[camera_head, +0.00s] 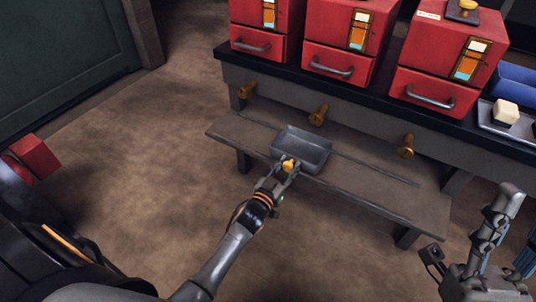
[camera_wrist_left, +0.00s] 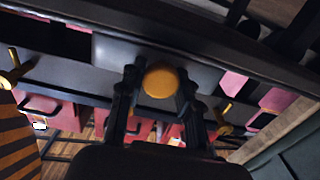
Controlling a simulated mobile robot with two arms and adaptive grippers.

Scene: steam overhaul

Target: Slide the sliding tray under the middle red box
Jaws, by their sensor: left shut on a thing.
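The sliding tray (camera_head: 317,158) is a shallow grey metal tray on the low dark bench. In the head view it is just below and slightly left of the middle brass spout (camera_head: 318,115), which is under the middle red box (camera_head: 345,35). My left gripper (camera_head: 287,167) is shut on the tray's yellow knob, at its near side. The left wrist view shows the knob (camera_wrist_left: 160,80) between the fingers and the tray (camera_wrist_left: 108,50) behind it. My right gripper (camera_head: 503,205) is at the lower right, away from the tray; whether it is open is unclear.
A left red box (camera_head: 262,45) and a right red box (camera_head: 432,95) flank the middle one on the upper bench, each with a spout below. The low bench (camera_head: 395,190) has a groove along it and is clear right of the tray. A small light tray (camera_head: 488,116) stands far right.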

